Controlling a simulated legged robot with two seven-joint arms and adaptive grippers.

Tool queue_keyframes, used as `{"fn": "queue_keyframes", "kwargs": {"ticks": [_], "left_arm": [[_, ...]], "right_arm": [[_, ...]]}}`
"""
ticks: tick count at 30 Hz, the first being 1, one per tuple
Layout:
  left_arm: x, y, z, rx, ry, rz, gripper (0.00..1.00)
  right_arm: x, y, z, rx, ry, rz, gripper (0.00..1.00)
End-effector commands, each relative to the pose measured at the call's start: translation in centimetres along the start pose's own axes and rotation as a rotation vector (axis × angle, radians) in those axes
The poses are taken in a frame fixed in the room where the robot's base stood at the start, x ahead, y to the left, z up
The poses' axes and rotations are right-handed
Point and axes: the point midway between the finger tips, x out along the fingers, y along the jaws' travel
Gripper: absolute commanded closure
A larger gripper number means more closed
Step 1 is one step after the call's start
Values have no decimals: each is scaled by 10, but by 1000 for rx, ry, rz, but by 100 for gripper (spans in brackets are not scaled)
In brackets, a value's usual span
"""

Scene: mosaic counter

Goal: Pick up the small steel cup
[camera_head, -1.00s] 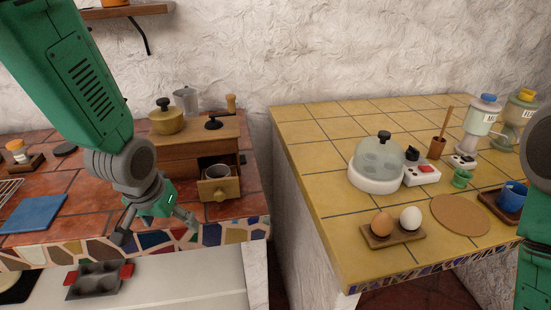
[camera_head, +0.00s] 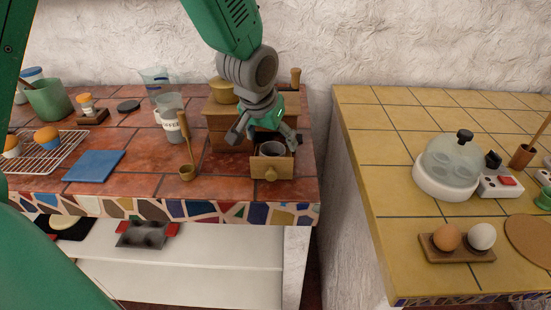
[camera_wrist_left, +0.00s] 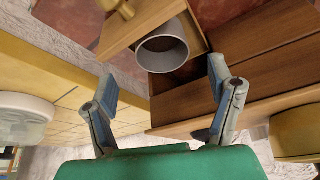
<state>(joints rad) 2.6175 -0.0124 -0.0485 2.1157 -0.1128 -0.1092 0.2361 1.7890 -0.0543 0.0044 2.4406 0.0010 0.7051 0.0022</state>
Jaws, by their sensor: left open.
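The small steel cup (camera_head: 273,149) sits in the pulled-out drawer (camera_head: 271,166) of a wooden box (camera_head: 222,121) on the red-tiled counter. In the left wrist view the grey cup (camera_wrist_left: 162,52) shows its round open mouth, beyond and between my fingertips. My left gripper (camera_head: 264,139) is open and empty, just above and behind the drawer in the head view. Its two spread fingers also show in the left wrist view (camera_wrist_left: 164,90), apart from the cup. My right gripper is not in view.
A brass pot (camera_head: 222,92) stands on the box behind my gripper. A gap separates this counter from the yellow-tiled counter (camera_head: 375,150).

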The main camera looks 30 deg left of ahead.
Motion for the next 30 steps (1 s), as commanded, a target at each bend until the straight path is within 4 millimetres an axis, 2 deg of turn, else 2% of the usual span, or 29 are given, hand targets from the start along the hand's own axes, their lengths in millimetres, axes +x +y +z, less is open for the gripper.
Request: {"fn": "queue_keyframes", "kwargs": {"ticks": [9,19,21,24,30], "left_arm": [[44,0,5,1,-4,-1,24],[50,0,5,1,-1,-1,24],[50,0,5,0,-1,-1,49],[50,0,4,0,-2,-1,79],[50,0,5,0,-4,-1,79]], "right_arm": [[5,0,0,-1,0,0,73],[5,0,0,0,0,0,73],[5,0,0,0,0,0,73],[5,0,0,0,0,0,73],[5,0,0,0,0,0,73]]}}
